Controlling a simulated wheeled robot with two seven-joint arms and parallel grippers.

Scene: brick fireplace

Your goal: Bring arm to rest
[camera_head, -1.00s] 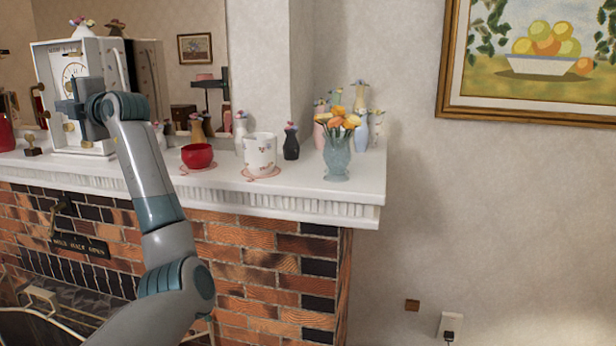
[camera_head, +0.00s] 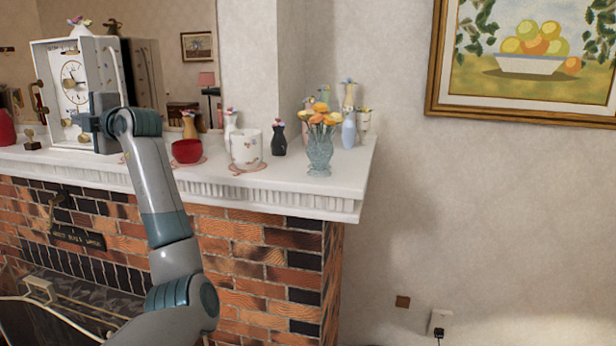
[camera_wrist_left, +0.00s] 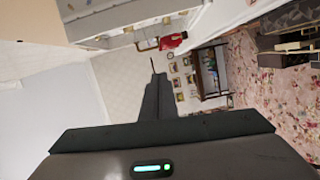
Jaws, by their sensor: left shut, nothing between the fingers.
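My left arm rises from the bottom of the head view, in front of the brick fireplace. Its gripper (camera_head: 84,123) is at the height of the mantel shelf, over the lower right of the white clock (camera_head: 72,88) in the picture. I cannot tell whether it touches the clock. In the left wrist view the dark fingers (camera_wrist_left: 155,75) are together with nothing between them. My right gripper is not in view.
The white mantel shelf (camera_head: 330,186) holds a red bowl (camera_head: 187,151), a white pot (camera_head: 246,150), a dark vase (camera_head: 279,140) and a glass vase of flowers (camera_head: 319,150). A framed painting (camera_head: 530,60) hangs at right. Space before the right wall looks clear.

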